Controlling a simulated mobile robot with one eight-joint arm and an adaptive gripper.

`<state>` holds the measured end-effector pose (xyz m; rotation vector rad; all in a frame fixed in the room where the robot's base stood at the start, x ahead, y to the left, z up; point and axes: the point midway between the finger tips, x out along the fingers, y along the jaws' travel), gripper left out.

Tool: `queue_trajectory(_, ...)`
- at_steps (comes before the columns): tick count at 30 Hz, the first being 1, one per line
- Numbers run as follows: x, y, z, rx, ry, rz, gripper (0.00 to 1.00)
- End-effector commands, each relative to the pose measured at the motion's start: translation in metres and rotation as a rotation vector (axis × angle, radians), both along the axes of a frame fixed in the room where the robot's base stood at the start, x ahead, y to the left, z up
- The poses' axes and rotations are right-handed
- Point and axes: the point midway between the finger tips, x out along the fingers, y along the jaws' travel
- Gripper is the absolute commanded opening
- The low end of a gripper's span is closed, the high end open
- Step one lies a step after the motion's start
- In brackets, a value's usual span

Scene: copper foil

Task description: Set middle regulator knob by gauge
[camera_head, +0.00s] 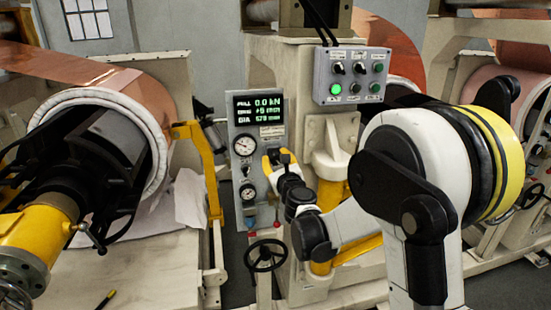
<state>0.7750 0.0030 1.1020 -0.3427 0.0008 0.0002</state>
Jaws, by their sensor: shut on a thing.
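The regulator panel (240,210) is a grey upright plate left of centre. It carries an upper dial gauge (245,146) and a lower dial gauge (248,191), both white-faced; their needles are too small to read surely. My gripper (270,163), yellow and black, reaches the panel's right side, beside and between the two gauges. It is shut on a regulator knob there, which the fingers hide. Which knob of the column this is cannot be clearly told.
A display (258,107) with green figures tops the panel. A button box (350,76) with a lit green button hangs right. A black handwheel (265,255) stands below. A copper foil roll (135,88) and yellow bracket (205,165) are on the left.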

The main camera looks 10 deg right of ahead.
Motion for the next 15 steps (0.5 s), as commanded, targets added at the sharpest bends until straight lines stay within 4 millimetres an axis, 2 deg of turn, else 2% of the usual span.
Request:
queue_trajectory(8, 0.0008, 0.0003, 0.0009, 0.000, 0.000, 0.001, 0.05)
queue_trajectory(9, 0.0008, 0.0004, 0.0010, 0.000, 0.000, 0.001, 0.45)
queue_trajectory(10, 0.0008, 0.0003, 0.0009, -0.001, 0.000, 0.001, 0.54)
queue_trajectory(11, 0.0007, 0.0003, 0.0009, -0.001, 0.000, 0.001, 0.59)
queue_trajectory(15, 0.0004, 0.0002, 0.0006, -0.001, 0.000, 0.000, 0.59)
